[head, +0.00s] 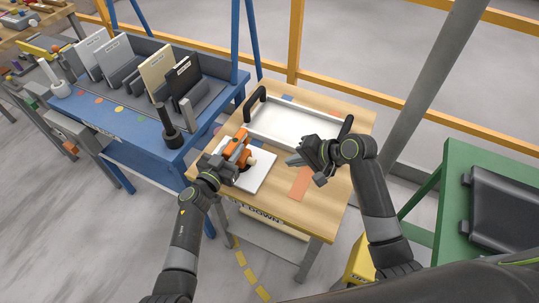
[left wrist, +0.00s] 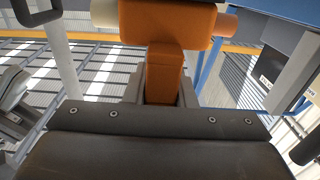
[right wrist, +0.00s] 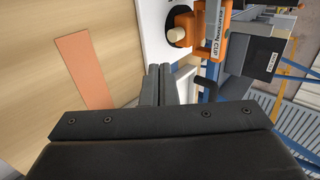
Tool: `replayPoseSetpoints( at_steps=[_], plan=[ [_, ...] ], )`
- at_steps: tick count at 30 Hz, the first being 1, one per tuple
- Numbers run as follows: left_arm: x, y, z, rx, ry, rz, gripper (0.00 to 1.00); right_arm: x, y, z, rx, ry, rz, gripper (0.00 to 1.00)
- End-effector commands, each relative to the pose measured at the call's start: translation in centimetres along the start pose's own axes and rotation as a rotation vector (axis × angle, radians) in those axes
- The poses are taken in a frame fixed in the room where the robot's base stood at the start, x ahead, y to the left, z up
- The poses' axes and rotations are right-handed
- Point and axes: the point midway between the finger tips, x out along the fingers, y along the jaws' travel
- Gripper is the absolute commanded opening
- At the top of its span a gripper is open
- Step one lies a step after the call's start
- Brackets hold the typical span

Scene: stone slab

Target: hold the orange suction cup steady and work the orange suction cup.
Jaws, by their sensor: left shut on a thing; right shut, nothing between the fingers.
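The orange suction cup (head: 237,146) stands over the white slab (head: 257,176) on the wooden table. My left gripper (head: 226,164) is shut on its orange body, which fills the space between the fingers in the left wrist view (left wrist: 163,75). In the right wrist view the suction cup (right wrist: 217,40) shows its lettering and a dark round pad beside a pale knob, over the white slab (right wrist: 151,35). Whether the pad is pressed flat is too small to tell. My right gripper (head: 298,157) is shut and empty, to the right of the cup and apart from it.
A white tray (head: 285,124) with dark handles stands at the back of the table. A flat orange-brown strip (head: 300,183) lies right of the slab. A blue bench (head: 150,130) with upright sample panels stands left; a green stand (head: 455,190) stands right. The table's front right is clear.

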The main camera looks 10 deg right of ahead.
Motion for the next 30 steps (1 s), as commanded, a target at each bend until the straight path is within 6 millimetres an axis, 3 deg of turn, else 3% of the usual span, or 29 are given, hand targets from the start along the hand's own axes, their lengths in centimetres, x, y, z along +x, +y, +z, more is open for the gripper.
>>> replayPoseSetpoints(
  at_steps=[14,21,30],
  plan=[
    [0.0,0.0,0.0,0.001,0.001,0.000,0.00,-0.1,0.1,0.0,0.000,0.000,0.000,0.00],
    [0.0,0.0,0.0,0.001,0.000,0.000,0.00,-1.5,1.3,0.1,0.000,0.000,-0.002,0.00],
    [0.0,0.0,0.0,0.001,0.001,0.000,0.00,-1.1,1.2,0.1,0.001,-0.001,-0.004,0.00]
  ],
)
